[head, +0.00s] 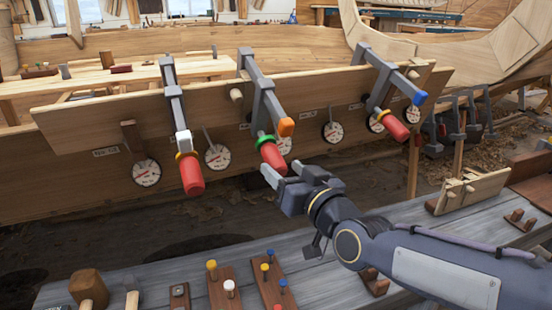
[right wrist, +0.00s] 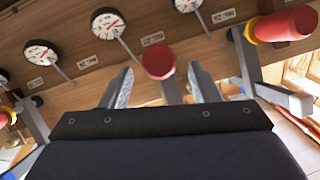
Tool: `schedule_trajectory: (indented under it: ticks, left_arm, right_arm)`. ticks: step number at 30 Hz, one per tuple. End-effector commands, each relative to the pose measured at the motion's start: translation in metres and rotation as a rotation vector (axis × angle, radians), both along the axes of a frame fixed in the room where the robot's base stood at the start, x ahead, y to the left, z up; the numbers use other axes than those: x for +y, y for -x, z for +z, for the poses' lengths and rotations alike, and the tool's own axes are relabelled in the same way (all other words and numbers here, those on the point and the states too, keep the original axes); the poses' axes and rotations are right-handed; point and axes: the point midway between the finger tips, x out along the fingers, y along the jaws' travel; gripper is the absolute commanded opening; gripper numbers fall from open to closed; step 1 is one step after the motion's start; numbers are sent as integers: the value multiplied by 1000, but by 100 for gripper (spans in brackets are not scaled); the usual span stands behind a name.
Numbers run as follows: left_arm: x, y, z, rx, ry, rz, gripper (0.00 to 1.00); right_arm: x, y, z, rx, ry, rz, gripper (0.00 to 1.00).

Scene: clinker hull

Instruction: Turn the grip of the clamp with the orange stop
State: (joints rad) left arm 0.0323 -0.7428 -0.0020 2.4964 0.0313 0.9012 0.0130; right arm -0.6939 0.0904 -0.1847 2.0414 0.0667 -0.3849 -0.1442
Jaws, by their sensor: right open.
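The clamp with the orange stop (head: 287,127) is the middle one of three on the plank. Its grey bar runs up to the plank's top edge. Its red grip (head: 272,155) has a green collar and points down toward me. My right gripper (head: 277,170) is open just below the lower end of this grip. In the right wrist view the round red grip end (right wrist: 158,62) shows between the two spread fingers, with a gap on both sides. I cannot tell whether the fingertips reach past the grip's end. My left gripper is not in view.
The clamp with the white stop (head: 183,141) is on the left, the one with the blue stop (head: 420,98) on the right. Dials (head: 217,156) hang along the plank. A grey bench (head: 140,281) with mallets and pegs lies in front.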

Motion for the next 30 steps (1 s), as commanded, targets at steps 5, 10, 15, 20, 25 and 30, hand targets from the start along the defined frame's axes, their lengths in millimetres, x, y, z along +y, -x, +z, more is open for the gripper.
schedule_trajectory:
  ticks: [5,10,15,20,25,30]
  left_arm:
    - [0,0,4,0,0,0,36]
    - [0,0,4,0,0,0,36]
    - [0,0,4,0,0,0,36]
    - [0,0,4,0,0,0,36]
    - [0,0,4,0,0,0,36]
    - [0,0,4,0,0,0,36]
  right_arm:
    - [-8,14,1,1,-1,-1,56]
    - [-9,16,-1,1,1,-1,56]
    - [-10,16,-1,3,1,-1,56]
    - [-38,24,-16,92,9,-17,56]
    - [-111,74,-72,381,38,-66,56]
    - [-155,145,-127,662,62,-109,56]
